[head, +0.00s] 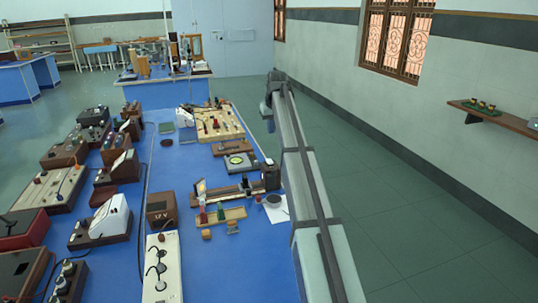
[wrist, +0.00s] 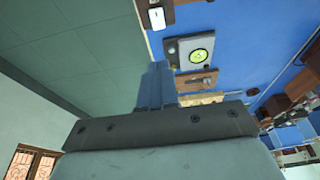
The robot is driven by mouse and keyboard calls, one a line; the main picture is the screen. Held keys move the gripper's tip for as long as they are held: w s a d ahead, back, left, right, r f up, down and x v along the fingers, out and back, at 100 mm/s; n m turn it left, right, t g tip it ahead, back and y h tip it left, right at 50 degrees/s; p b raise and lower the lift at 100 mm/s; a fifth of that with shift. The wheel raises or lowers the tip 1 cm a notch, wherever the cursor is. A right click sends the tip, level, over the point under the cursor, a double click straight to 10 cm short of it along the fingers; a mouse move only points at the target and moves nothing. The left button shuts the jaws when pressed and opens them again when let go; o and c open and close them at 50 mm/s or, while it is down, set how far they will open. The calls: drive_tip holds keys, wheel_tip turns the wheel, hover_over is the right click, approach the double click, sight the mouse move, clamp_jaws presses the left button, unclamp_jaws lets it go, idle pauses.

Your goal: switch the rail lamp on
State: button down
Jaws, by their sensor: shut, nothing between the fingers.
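The rail (head: 232,193) lies across the blue bench in the head view, with an upright plate (head: 200,188) near its left end. A dark box at its right end (head: 270,176) looks like the rail lamp; I cannot make out its switch or whether it is lit. A dark block with a pale face (wrist: 157,17) at the top of the wrist view may be this lamp. My gripper (wrist: 157,66) is shut and empty, above the bench's edge. In the head view my arm reaches along the bench's right side, and the fingertips are not clear.
A board with a yellow-green disc (head: 238,162) lies behind the rail and shows in the wrist view (wrist: 196,50). A 12 V box (head: 162,209) and a white switch panel (head: 162,268) stand front left. Open floor (head: 390,200) lies to the right.

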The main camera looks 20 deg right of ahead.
approach(270, 161)
drive_tip(key=w+f, duration=0.2)
drive_tip(key=f, duration=0.1)
drive_tip(key=w+f, duration=0.1)
drive_tip(key=f, duration=0.1)
drive_tip(key=shift+w+a, duration=0.1)
drive_tip(key=shift+w, duration=0.25)
drive_tip(key=shift+f, duration=0.65)
drive_tip(key=shift+f, duration=0.2)
drive_tip(key=shift+s, duration=0.85)
